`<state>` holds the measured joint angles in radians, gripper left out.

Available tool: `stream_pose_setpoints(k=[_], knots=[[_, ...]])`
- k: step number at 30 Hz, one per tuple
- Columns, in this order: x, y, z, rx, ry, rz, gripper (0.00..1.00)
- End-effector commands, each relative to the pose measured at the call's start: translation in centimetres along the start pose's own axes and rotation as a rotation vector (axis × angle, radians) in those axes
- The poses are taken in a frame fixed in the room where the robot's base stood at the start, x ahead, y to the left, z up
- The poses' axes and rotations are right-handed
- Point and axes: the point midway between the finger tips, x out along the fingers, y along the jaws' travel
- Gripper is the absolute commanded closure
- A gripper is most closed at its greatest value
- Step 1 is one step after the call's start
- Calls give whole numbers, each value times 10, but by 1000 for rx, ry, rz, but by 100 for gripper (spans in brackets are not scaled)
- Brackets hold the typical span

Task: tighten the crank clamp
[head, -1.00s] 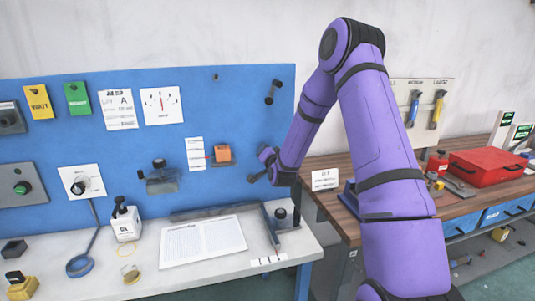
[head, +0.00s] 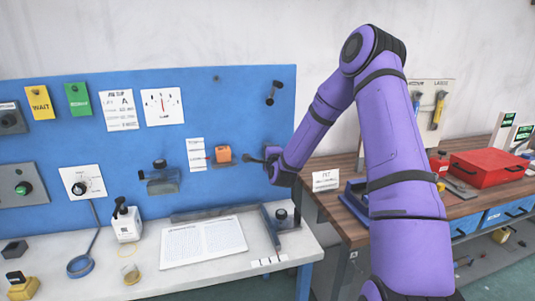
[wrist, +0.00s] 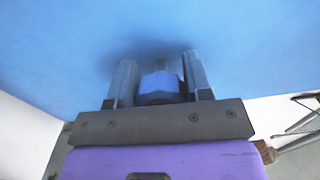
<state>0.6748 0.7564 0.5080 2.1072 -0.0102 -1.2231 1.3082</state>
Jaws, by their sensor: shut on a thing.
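In the wrist view the two grey fingers of my gripper (wrist: 158,85) stand on either side of a blue faceted piece (wrist: 158,87). A short grey stub sticks up from the piece, in front of the blue board. In the head view my gripper (head: 268,164) is close to the board's right part, right of an orange block (head: 223,153) on a small dark holder. A dark bar (head: 252,160) with a knobbed end points left from the gripper. I cannot tell whether it belongs to the crank clamp. Much of the grip is hidden by my wrist.
The blue board (head: 240,110) also carries a black two-knobbed handle (head: 271,92) and a grey fixture (head: 160,178). Below, the white bench (head: 190,275) holds a paper sheet (head: 203,241) and an angled dark rail. A wooden bench (head: 350,230) with a red box (head: 488,167) stands right.

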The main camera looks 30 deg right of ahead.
Motion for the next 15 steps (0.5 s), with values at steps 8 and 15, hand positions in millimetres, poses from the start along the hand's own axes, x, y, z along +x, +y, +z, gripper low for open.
stream_pose_setpoints(k=[8, 15], knots=[[-1, 1, -1, 116, 1, 4, 78], [-1, 1, 0, 151, 0, 4, 78]])
